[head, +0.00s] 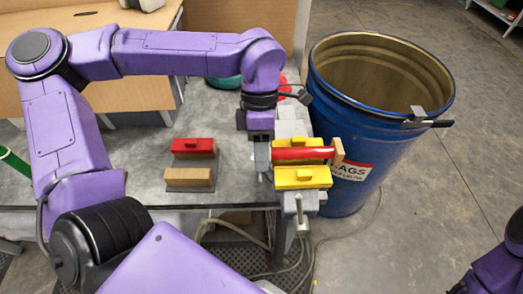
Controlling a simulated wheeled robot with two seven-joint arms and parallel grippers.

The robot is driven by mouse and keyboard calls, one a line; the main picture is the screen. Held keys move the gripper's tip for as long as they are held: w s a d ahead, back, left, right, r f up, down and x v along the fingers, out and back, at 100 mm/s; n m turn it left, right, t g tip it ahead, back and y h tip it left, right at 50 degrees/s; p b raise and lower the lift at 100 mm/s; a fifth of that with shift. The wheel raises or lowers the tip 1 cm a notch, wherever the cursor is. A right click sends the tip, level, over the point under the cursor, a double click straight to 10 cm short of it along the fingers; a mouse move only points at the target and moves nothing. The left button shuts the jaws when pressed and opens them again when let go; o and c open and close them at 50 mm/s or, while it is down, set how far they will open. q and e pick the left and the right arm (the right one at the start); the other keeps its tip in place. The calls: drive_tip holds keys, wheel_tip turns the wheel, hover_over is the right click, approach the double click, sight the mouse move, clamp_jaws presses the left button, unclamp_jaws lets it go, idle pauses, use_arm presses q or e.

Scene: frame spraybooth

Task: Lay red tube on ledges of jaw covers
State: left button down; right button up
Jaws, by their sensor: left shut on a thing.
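The red tube (303,154) lies roughly level, left to right, between the two yellow jaw covers. The near cover (302,177) shows fully; the far cover (303,142) is partly hidden behind the tube. Both covers are on a grey vise (299,203) at the table's right end. My left gripper (264,158) points down at the tube's left end and is shut on it. I cannot tell whether the tube touches the ledges or hangs just above them. A tan wooden piece (338,151) shows at the tube's right end. My right gripper is out of view.
A blue barrel (379,130) with a rim clamp stands close to the right of the vise. A red block (192,146) and a tan block (190,178) sit on the grey table (225,130) to the left. A hose (270,250) lies below.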

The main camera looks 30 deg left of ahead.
use_arm(q)
drive_tip(key=shift+f+b, duration=0.4)
drive_tip(key=shift+f, duration=1.2)
drive_tip(key=c, duration=0.7)
unclamp_jaws()
drive_tip(key=b+v, duration=0.1)
drive_tip(key=v, duration=0.9)
drive_tip(key=shift+w+r, duration=0.15)
drive_tip(key=shift+r, duration=0.1)
